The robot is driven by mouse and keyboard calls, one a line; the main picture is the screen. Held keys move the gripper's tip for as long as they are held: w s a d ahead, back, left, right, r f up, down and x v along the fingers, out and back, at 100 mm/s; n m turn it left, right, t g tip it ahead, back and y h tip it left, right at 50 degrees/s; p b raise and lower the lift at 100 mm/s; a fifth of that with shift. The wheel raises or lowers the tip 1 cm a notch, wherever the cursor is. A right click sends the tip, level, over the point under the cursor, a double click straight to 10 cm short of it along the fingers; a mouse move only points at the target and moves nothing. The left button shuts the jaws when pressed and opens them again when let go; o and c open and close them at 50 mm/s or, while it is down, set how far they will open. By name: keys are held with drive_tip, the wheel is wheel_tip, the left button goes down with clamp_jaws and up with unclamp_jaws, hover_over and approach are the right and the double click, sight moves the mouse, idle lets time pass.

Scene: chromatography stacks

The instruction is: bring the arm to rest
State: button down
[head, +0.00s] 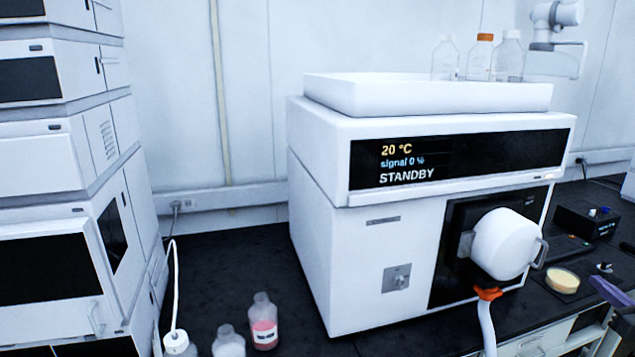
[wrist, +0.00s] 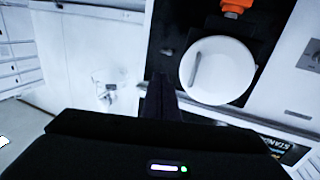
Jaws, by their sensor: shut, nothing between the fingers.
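My gripper (wrist: 162,92) shows in the wrist view as dark fingers pointing up from the dark wrist body, which carries a small lit indicator. The fingers are together with nothing between them. In that view they are beside the round white housing (wrist: 217,72) of the instrument, to its left; I cannot tell how far apart they are in depth. I cannot make out my gripper for certain in the head view. In the head view the white instrument (head: 400,235) reads 20 °C, signal 0 % and STANDBY.
A white tray (head: 420,97) on the instrument bears clear bottles (head: 445,60), one orange-capped. A stacked white unit (head: 60,215) stands at left. Bottles, one with pink liquid (head: 264,330), stand on the dark bench (head: 235,265). A black box (head: 585,222) and a yellowish disc (head: 562,280) lie at right.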

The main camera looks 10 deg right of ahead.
drive_tip(key=s+d+f+m+g+h, duration=0.5)
drive_tip(key=s+d+f+g+h, duration=0.1)
drive_tip(key=s+f+g, duration=0.3)
drive_tip(key=s+a+r+n+g+y, duration=0.1)
drive_tip(key=s+a+r+n+y, duration=0.1)
drive_tip(key=a, duration=2.1)
drive_tip(key=s+a+r+n+g+y, duration=0.1)
drive_tip(key=a+r+y, duration=0.3)
drive_tip(key=a, duration=1.9)
drive_tip(key=s+a+r+n+g+y, duration=0.1)
drive_tip(key=s+a+r+n+y, duration=0.2)
drive_tip(key=a, duration=2)
wheel_tip(320, 180, up, 3)
drive_tip(key=shift+a+f+n, duration=0.1)
drive_tip(key=shift+a+n, duration=0.3)
